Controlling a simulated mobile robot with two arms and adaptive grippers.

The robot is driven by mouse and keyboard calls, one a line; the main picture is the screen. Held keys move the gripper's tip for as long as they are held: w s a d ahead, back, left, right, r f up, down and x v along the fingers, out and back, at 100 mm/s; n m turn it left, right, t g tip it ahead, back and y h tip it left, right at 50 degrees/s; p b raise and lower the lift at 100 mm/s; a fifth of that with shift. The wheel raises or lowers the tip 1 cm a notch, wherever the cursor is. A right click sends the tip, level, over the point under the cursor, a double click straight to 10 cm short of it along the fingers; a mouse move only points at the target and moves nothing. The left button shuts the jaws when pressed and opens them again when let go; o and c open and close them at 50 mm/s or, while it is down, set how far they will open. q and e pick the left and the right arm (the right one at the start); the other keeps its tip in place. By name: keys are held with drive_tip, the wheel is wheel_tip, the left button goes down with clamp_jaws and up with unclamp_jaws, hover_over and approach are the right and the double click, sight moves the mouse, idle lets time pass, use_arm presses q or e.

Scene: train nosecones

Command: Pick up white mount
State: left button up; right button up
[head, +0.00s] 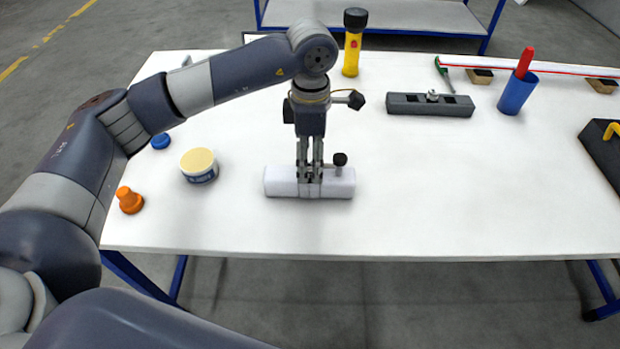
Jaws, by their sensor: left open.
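The white mount (281,182) is a long white block lying flat on the white table, left of the table's middle. A black knob (340,160) stands up from its right half. My left gripper (310,178) points straight down at the middle of the mount. Its fingers are open and sit at the mount's top and near side. I cannot tell whether they touch it. The fingers hide part of the mount's middle. My right gripper does not show.
On the white table (440,200), a tub (199,166), an orange knob (130,200) and a blue cap (160,141) lie left of the mount. A yellow flashlight (353,45), a dark grey block (430,105) and a blue cup (516,93) stand behind. The front right is clear.

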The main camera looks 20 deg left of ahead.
sight(311, 178)
use_arm(q)
drive_tip(key=shift+f, duration=1.2)
wheel_tip(311, 178, down, 4)
drive_tip(key=shift+d+r+p, duration=0.1)
drive_tip(key=shift+r+p, duration=0.15)
drive_tip(key=shift+p, duration=0.75)
drive_tip(key=shift+f, duration=0.6)
drive_tip(key=shift+r, duration=0.1)
drive_tip(key=c, duration=1.2)
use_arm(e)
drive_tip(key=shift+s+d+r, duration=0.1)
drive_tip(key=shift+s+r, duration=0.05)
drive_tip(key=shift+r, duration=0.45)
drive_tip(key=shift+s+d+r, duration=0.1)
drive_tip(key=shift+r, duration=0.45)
